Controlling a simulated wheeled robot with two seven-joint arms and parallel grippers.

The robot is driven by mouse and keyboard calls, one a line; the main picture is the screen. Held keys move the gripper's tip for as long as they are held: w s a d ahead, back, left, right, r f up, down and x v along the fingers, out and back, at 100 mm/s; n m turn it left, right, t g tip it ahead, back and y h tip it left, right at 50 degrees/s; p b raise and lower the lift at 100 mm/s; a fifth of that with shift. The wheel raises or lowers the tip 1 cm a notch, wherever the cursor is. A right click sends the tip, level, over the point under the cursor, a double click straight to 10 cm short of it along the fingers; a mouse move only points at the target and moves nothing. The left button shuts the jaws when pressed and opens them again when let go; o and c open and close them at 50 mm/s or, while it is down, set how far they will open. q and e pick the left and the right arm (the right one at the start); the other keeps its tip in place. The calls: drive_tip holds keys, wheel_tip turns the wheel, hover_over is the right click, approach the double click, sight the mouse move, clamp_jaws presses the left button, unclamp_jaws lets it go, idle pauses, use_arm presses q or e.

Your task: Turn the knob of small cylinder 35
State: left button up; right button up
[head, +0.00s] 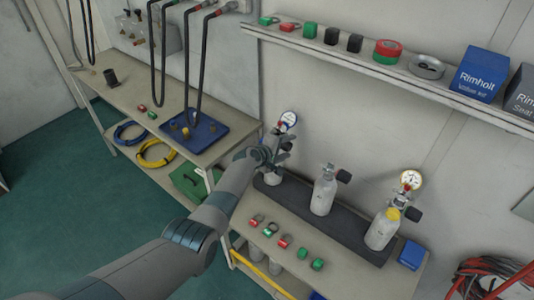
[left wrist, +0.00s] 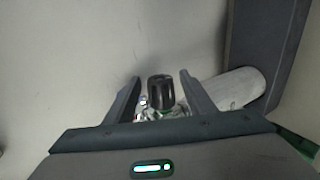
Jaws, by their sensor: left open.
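Three small pale cylinders stand on a dark mat (head: 297,196): a left one (head: 272,179), a middle one (head: 323,196) and a right one (head: 382,231). I cannot read which is number 35. My left gripper (head: 280,150) is at the valve of the left cylinder and hides much of its top. A white gauge (head: 288,119) shows just above it. In the left wrist view, my left gripper (left wrist: 160,78) is open, with a black ribbed knob (left wrist: 161,93) between its fingers. Gaps show on both sides of the knob. My right gripper is out of view.
The middle cylinder has a black knob (head: 344,175); the right one has a yellow collar and a gauge (head: 411,180). Several red and green fittings (head: 284,241) lie in front of the mat. A shelf (head: 400,83) runs along the wall above. A blue box (head: 411,254) stands at right.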

sight(285, 148)
use_arm(q)
drive_tip(key=shift+p+v, duration=0.55)
drive_tip(key=shift+v, duration=2.15)
drive_tip(key=b+v, duration=0.2)
drive_tip(key=v, duration=0.9)
drive_tip(key=shift+r, duration=0.15)
drive_tip(key=shift+s+a, duration=0.1)
drive_tip(key=shift+s, duration=0.05)
